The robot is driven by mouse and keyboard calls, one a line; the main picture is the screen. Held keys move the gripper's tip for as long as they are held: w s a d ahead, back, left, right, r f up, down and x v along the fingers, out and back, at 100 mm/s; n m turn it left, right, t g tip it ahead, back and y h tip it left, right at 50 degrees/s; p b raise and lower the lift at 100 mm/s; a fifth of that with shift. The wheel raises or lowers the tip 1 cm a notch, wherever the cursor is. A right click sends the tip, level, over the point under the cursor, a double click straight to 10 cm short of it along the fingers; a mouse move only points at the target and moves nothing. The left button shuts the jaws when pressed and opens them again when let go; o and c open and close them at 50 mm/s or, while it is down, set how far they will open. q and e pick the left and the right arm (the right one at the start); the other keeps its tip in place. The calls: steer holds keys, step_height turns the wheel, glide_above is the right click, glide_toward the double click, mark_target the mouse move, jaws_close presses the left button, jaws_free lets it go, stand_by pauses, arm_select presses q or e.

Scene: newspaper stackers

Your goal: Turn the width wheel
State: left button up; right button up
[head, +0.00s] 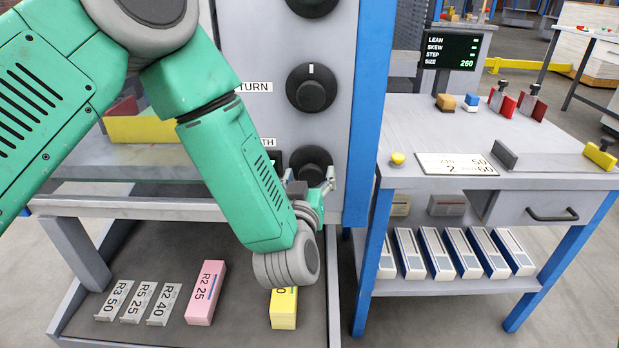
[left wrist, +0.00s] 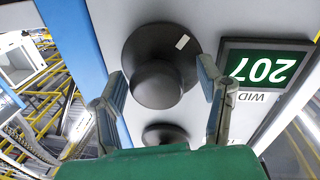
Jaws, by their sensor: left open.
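The width wheel (head: 313,160) is a dark round knob low on the grey panel, beside a label of which only "TH" shows. In the left wrist view the wheel (left wrist: 160,62) has a wide flange with a white mark and a raised hub. My left gripper (head: 310,182) is open at the wheel. In the left wrist view its fingers (left wrist: 162,80) stand on either side of the hub; I cannot tell whether they touch it. A display (left wrist: 262,70) beside the wheel reads 207, upside down. My right gripper is not in view.
The turn knob (head: 311,88) sits above the width wheel, with another knob higher. A blue post (head: 368,110) edges the panel. A side table (head: 440,115) at right holds a screen (head: 451,50) reading SIZE 260. Below lie a pink block (head: 206,293) and a yellow block (head: 284,312).

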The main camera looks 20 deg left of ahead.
arm_select(q)
steer(key=shift+d, duration=0.3)
steer(key=c, duration=1.2)
steer(key=shift+a+n, duration=0.2)
steer(key=shift+n, duration=0.3)
steer(key=shift+d+n, duration=0.1)
steer(key=shift+n, duration=0.9)
steer(key=o, duration=1.2)
